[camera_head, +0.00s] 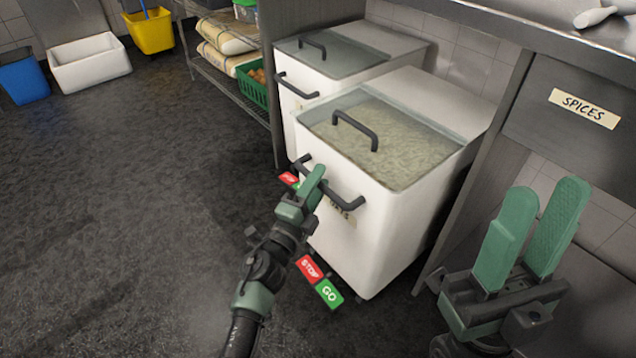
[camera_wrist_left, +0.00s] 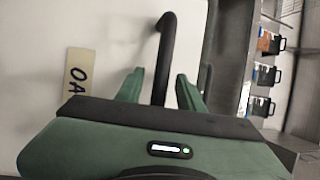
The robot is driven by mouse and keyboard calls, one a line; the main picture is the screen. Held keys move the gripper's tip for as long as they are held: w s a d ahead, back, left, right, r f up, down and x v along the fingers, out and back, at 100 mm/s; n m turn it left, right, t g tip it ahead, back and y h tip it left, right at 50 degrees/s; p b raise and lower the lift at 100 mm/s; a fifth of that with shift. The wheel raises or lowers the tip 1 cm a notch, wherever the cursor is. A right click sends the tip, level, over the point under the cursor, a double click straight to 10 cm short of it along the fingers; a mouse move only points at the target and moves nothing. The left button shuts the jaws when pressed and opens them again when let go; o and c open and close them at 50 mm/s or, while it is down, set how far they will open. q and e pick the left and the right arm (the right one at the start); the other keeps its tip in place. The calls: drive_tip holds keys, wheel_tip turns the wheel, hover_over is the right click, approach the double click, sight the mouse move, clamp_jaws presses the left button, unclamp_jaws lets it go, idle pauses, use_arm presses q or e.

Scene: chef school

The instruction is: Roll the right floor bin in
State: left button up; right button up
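The right floor bin (camera_head: 372,222) is a white box with a clear lid and pale contents. It stands further out from under the counter than the left floor bin (camera_head: 312,78). A black bar handle (camera_head: 345,202) is on its front, above a partly hidden label. My left gripper (camera_head: 316,178) is at this handle. In the left wrist view the fingers stand on either side of the handle (camera_wrist_left: 164,60), with small gaps, so it looks open around it. My right gripper (camera_head: 545,195) is open and empty at the lower right, beside the counter.
A red STOP pedal (camera_head: 310,269) and green GO pedal (camera_head: 329,293) are at the right bin's foot. A grey counter panel (camera_head: 480,170) stands close at its right side. A wire shelf (camera_head: 232,88) is left of the bins. The dark floor (camera_head: 130,200) to the left is clear.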

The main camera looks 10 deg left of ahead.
use_arm(q)
clamp_jaws()
idle(1.4)
